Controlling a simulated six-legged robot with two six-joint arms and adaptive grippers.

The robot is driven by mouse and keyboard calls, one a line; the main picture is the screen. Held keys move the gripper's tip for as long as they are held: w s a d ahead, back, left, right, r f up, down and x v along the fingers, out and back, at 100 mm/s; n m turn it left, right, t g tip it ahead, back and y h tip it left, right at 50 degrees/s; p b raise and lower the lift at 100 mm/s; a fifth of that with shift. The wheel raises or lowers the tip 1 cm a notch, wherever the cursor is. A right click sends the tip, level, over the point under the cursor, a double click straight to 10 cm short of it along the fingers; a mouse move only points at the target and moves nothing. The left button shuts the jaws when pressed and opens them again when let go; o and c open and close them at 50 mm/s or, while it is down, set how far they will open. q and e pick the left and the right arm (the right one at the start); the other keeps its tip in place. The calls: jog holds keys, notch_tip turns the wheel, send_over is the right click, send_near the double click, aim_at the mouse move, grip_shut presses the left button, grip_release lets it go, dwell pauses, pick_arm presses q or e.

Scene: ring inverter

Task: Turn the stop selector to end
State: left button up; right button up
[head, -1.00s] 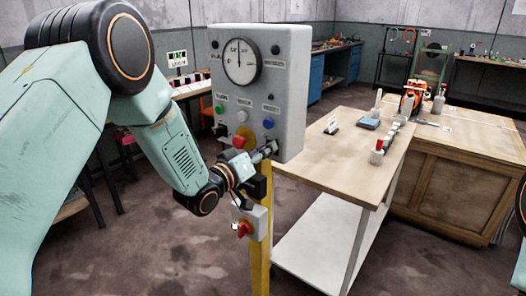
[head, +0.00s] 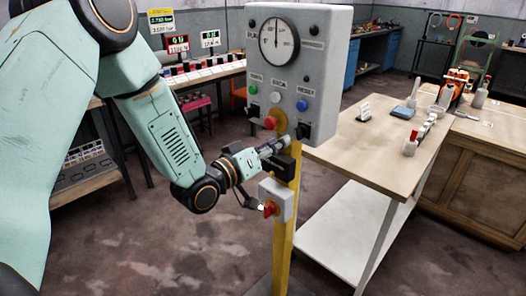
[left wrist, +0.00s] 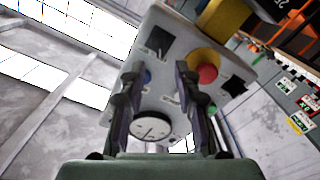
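A grey control panel (head: 318,75) stands on a yellow post, with a round gauge (head: 279,42) and several buttons. Two black square switches sit low on it: the right one (head: 303,131) also shows in the left wrist view (left wrist: 160,42), beyond the gap between my fingers; the left one appears there too (left wrist: 234,87). Labels are too small to tell which is the stop selector. My left gripper (head: 272,153) is at the panel's lower edge, below the red mushroom button (head: 270,123). In the left wrist view its fingers (left wrist: 155,74) are apart, with nothing between them. My right gripper is out of view.
A small box with a red knob (head: 270,208) is on the post (head: 283,245) below my gripper. A wooden table (head: 362,140) with small items stands close at the right. A bench with displays (head: 205,75) is behind at the left. Floor left of the post is clear.

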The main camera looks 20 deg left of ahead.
pick_arm(q)
jog(key=shift+v, duration=2.1)
jog(key=shift+f, duration=0.1)
jog(key=s+f+g+y+b, duration=0.1)
jog(key=s+f+g, duration=0.2)
jog(key=s+f, duration=0.35)
jog(key=s+f+g+y, duration=0.2)
jog(key=s+f+g, duration=0.1)
jog(key=f, duration=0.6)
jog(key=s+f+g+y+b, duration=0.1)
jog(key=s+f+g, duration=0.3)
jog(key=f, duration=0.3)
jog(key=s+f+g, duration=0.2)
jog(key=s+f, duration=0.2)
jog(key=s, duration=0.3)
jog(key=s+f+m+g+y+b, duration=0.1)
jog(key=s+f, duration=0.3)
jog(key=s, duration=0.4)
jog(key=s+f+g+y+b, duration=0.1)
jog(key=s+f+g, duration=0.3)
jog(key=s, duration=0.4)
jog(key=shift+s+d+f+m, duration=0.25)
jog(key=shift+f+m, duration=0.15)
jog(key=shift+f, duration=0.15)
jog(key=shift+w+r, duration=0.1)
jog(key=shift+w, duration=0.05)
